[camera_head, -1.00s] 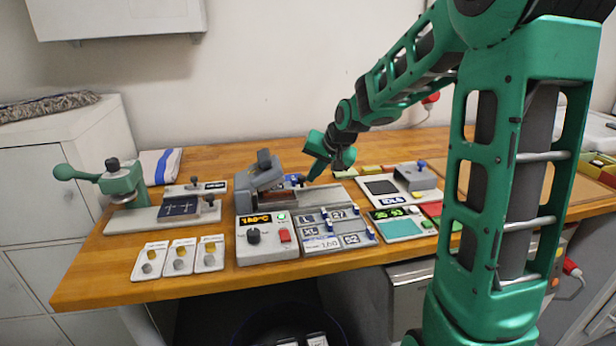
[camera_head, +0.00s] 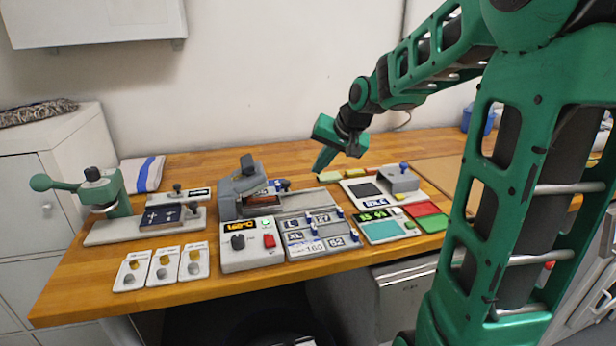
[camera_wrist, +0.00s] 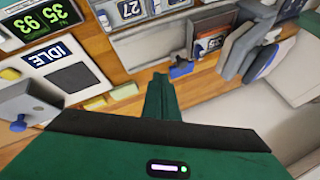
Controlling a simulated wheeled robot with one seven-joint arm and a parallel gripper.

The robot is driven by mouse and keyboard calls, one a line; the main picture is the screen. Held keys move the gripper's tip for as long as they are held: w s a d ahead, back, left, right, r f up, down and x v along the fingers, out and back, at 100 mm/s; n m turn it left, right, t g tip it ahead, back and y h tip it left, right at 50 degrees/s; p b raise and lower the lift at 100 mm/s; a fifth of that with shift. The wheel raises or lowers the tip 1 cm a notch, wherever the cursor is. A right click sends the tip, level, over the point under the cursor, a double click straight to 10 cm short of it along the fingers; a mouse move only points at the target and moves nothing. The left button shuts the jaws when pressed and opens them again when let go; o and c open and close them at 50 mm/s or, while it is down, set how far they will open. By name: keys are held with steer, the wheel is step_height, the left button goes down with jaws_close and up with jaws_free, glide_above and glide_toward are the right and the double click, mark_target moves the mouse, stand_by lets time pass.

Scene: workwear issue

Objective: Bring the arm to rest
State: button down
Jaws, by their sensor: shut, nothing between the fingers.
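My gripper (camera_head: 321,160) is a green one at the end of my green arm. It hangs above the back of the wooden workbench (camera_head: 100,265), between the grey press and the panel with the IDLE display. Its fingers are shut together with nothing between them. In the wrist view the shut fingers (camera_wrist: 162,98) point over the bench, clear of the devices.
A grey press (camera_head: 240,195) with a lit display stands left of my gripper. A label rack (camera_head: 318,236) and the IDLE panel (camera_head: 378,193) lie in front. A green lever press (camera_head: 108,192) stands at the left. Three small cards (camera_head: 163,267) lie at the front.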

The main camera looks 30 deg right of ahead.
steer(key=shift+v, duration=1.45)
